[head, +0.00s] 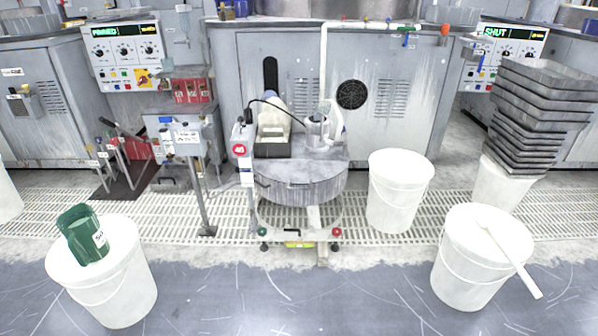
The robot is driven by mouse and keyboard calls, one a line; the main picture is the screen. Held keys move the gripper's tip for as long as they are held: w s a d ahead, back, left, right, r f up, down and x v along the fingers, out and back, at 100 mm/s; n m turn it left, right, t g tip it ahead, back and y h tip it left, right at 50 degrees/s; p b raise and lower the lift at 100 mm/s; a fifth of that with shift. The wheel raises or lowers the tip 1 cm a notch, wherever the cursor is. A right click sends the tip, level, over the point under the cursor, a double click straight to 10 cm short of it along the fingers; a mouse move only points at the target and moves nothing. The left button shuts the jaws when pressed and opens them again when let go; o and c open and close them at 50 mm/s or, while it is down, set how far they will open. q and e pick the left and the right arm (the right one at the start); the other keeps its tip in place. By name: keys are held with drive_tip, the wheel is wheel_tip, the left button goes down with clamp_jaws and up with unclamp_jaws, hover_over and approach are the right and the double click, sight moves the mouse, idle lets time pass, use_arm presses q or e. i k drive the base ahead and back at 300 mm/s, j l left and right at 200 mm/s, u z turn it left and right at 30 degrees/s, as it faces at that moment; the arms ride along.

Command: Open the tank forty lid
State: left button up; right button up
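A grey round tank (300,190) stands on a wheeled base in the middle of the head view. A post at its left side carries a red round tag (239,149); its number looks like 40 but is small. The tank's top (335,165) looks covered by a flat grey surface, and I cannot make out a lid edge or handle clearly. A tray with a pale bottle (273,118) sits on the top at the left. A pump-like fitting (318,128) with a white hose and black cable is on the top at the right. Neither gripper is in view.
White buckets stand at right (400,190), front right (468,260) with a white paddle (510,258) across it, and front left (105,285) with a green jug (82,235). Stacked grey trays (535,115) stand at far right. A valve stand (185,140) is left of the tank.

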sight(310, 172)
drive_tip(key=i+l+u, duration=0.4)
drive_tip(key=i, duration=0.3)
drive_tip(key=i+l+u, duration=0.35)
drive_tip(key=i+l, duration=0.25)
drive_tip(key=i+l+u, duration=0.4)
drive_tip(key=l, duration=0.4)
drive_tip(key=i+j, duration=0.05)
drive_tip(key=i, duration=0.05)
